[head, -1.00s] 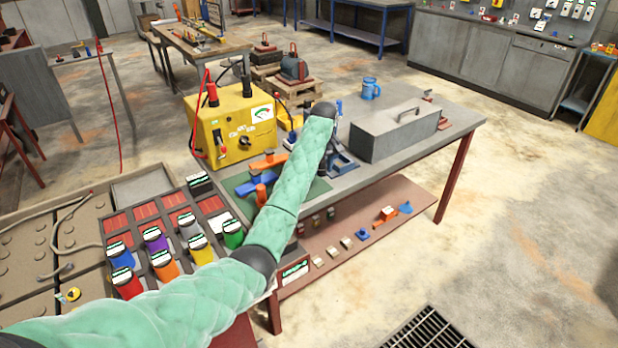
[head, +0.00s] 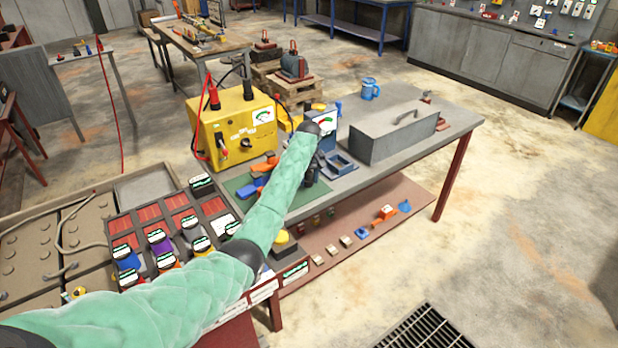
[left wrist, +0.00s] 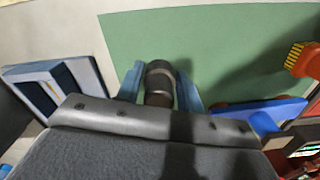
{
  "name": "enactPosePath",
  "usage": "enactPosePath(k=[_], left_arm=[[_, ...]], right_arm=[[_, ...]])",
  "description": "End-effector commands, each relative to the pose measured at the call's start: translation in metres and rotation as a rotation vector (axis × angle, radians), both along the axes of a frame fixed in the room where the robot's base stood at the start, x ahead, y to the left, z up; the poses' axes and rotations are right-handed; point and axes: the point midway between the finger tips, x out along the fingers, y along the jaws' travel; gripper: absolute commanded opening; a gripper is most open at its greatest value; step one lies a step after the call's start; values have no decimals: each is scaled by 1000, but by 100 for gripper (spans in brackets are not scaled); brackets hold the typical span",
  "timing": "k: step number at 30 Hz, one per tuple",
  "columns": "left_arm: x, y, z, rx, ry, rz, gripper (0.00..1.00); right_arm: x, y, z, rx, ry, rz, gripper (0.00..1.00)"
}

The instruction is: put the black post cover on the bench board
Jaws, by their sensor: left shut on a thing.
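My left gripper (left wrist: 160,88) is shut on a dark, rounded cylinder, the black post cover (left wrist: 160,76), held between its two blue-grey fingers. In the left wrist view the cover is in front of the green bench board (left wrist: 130,35); I cannot tell whether it touches the board. In the head view the left gripper (head: 311,176) hangs at the right end of the green board (head: 236,184), partly hidden by my sleeved arm. My right gripper is not in view.
A blue tray (head: 341,164) stands right of the gripper, with a grey toolbox (head: 393,137) beyond. A yellow power unit (head: 238,128) stands behind the board. Orange (head: 265,164) and blue pieces lie on the board. A sorting rack (head: 122,225) stands at the left.

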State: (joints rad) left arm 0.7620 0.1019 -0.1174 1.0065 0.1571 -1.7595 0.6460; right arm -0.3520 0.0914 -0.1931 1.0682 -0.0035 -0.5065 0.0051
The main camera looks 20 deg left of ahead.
Motion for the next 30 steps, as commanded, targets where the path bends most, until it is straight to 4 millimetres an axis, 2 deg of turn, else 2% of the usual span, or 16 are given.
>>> enactPosePath(k=[15,16,19,30], left_arm=[[0,0,-10,0,0,0,14],[0,0,-10,0,0,0,39],[0,0,-10,0,0,0,59],[0,0,-6,0,-2,0,60]], right_arm=[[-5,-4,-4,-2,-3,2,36],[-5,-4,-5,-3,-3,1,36],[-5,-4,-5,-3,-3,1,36],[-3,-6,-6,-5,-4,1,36]])
